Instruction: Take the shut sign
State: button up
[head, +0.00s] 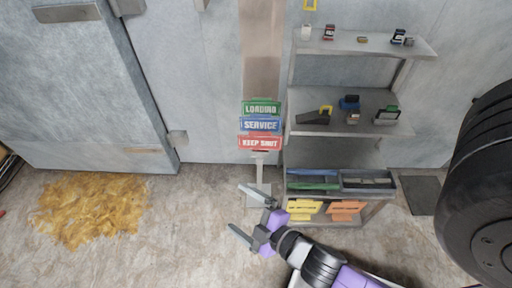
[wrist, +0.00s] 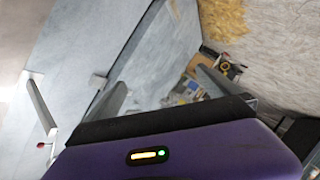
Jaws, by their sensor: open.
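The shut sign is a red plate (head: 260,142) reading "KEEP SHUT" in the head view. It hangs lowest on a post, below a blue "SERVICE" sign (head: 260,125) and a green "LOADING" sign (head: 261,107). My gripper (head: 247,213) is below and in front of the signs in the head view, its two fingers spread wide with nothing between them. It is apart from the red sign. The wrist view shows the purple gripper body and parts of the fingers; I cannot make out the signs there.
A grey shelf unit (head: 345,133) with small items stands just right of the signs. A large black tyre (head: 486,175) is at the far right. A grey door (head: 85,90) stands left. A yellow-brown patch (head: 88,207) lies on the floor.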

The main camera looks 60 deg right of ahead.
jog(key=w+d+f+n+g+h+b, duration=0.25)
jog(key=w+d+f+n, duration=0.2)
jog(key=d+f, duration=0.3)
jog(key=n+g+h+b, duration=0.4)
jog(key=n+g+h, duration=0.1)
jog(key=n+h, duration=0.6)
send_near(260, 135)
jog(key=d+y, duration=0.1)
jog(key=d, duration=0.2)
jog(key=shift+w+d+r+n, duration=0.45)
jog(key=shift+w, duration=0.1)
jog(key=x, duration=0.6)
jog(key=shift+w+d+r, duration=0.1)
jog(key=shift+w+d, duration=0.1)
jog(key=shift+d, duration=0.15)
jog(key=shift+t, duration=0.25)
jog(key=c, duration=1.6)
